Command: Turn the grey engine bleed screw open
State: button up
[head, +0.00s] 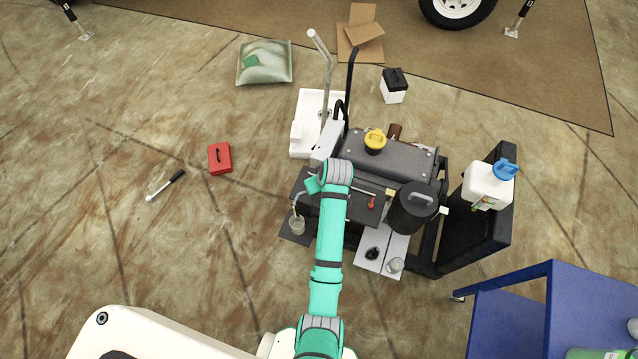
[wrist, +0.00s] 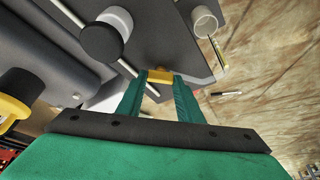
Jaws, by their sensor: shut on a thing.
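My gripper (head: 313,186) is at the near left part of the dark engine unit (head: 390,153) in the head view; my wrist hides much of its fingertips there. In the wrist view my gripper (wrist: 158,90) has its two green fingers shut on a small yellow-tan piece (wrist: 159,76) against a dark grey surface. No clearly grey screw shows, and I cannot tell whether this piece belongs to the bleed screw. A clear cup (head: 297,226) stands at the unit's near left corner; it also shows in the wrist view (wrist: 204,22), beyond the fingers and apart from them.
A yellow cap (head: 375,138) tops the engine. A black canister (head: 413,207) and a white tank with a blue cap (head: 487,187) stand to the right. A red box (head: 219,158) lies on open floor at left. A blue cart (head: 510,305) is at lower right.

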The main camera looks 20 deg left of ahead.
jog(key=n, duration=0.1)
jog(key=n+g, duration=0.1)
jog(key=n, duration=0.1)
jog(key=n+y, duration=0.1)
jog(key=n, duration=0.1)
jog(key=shift+w+d+g, duration=0.2)
jog(key=shift+w+g, duration=0.05)
jog(key=shift+g, duration=0.15)
jog(key=shift+w+n+g, duration=0.15)
jog(key=shift+n+g, duration=0.45)
jog(key=shift+n, duration=1.1)
jog(key=shift+a, duration=0.1)
jog(key=shift+s, duration=0.2)
jog(key=o, duration=1.1)
jog(key=shift+w, duration=0.1)
jog(key=shift+w, duration=0.1)
